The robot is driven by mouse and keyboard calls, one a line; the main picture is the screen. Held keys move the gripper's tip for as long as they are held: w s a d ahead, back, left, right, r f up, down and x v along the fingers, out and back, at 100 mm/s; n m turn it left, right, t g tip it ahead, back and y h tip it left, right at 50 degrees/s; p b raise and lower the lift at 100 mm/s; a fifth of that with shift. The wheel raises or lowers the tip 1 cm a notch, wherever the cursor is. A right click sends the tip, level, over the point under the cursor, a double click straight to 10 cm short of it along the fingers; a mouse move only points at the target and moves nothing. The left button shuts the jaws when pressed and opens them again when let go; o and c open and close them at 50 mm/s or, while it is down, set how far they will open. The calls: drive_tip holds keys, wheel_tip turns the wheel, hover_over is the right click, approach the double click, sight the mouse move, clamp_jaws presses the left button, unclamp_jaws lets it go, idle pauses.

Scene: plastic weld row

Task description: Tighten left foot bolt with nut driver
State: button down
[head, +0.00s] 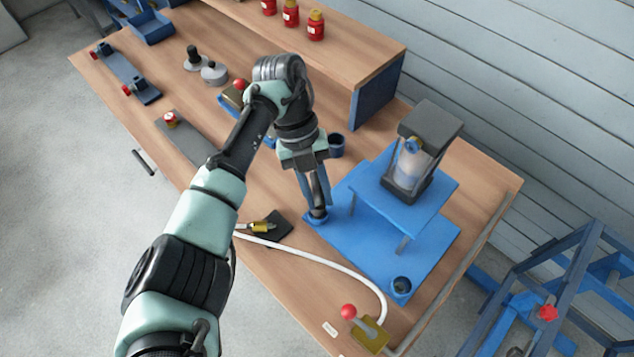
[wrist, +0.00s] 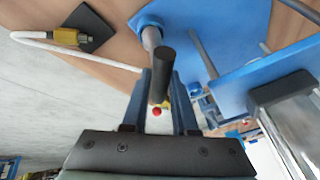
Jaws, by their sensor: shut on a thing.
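My gripper (head: 314,188) points down over the left corner of the blue base plate (head: 365,240). It is shut on the nut driver, whose dark cylindrical handle (wrist: 163,72) shows between the two fingers in the wrist view. The driver's lower end is at the left foot (head: 315,220), a round blue boss on the plate corner. The bolt there is hidden, so I cannot tell whether the driver is seated on it. The plate carries a raised blue platform with a dark-framed unit (head: 425,150) holding a clear cylinder. The right foot (head: 401,285) stands free at the near corner.
A white hose (head: 335,262) runs from a brass fitting (head: 260,227) by a black pad to a red-knobbed valve (head: 350,312). A dark blue cup (head: 336,145) stands behind my gripper.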

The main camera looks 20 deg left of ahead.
drive_tip(key=n+p, duration=0.1)
drive_tip(key=n+t+p, duration=0.1)
drive_tip(key=n+p, duration=0.1)
drive_tip(key=shift+d+r+n+t+h, duration=0.1)
drive_tip(key=shift+r+n+t+h, duration=0.2)
drive_tip(key=shift+n, duration=0.1)
drive_tip(key=n+t+p, duration=0.1)
drive_tip(key=n+p, duration=0.3)
drive_tip(key=shift+w+d+t, duration=0.1)
drive_tip(key=shift+w+t, duration=0.1)
drive_tip(key=shift+t, duration=0.2)
drive_tip(key=n+t+p, duration=0.1)
drive_tip(key=n+p, duration=0.2)
drive_tip(key=n, duration=0.1)
drive_tip(key=shift+w+d, duration=0.1)
drive_tip(key=n+t+y+p, duration=0.1)
drive_tip(key=n+p, duration=0.2)
drive_tip(key=shift+w+d+n+t, duration=0.1)
drive_tip(key=shift+w+n+t, duration=0.05)
drive_tip(key=shift+n+t, duration=0.2)
drive_tip(key=shift+w+f+n+t+y+p, duration=0.15)
drive_tip(key=shift+n+t+y+p, duration=0.3)
drive_tip(key=shift+n, duration=0.5)
drive_tip(key=shift+f, duration=0.1)
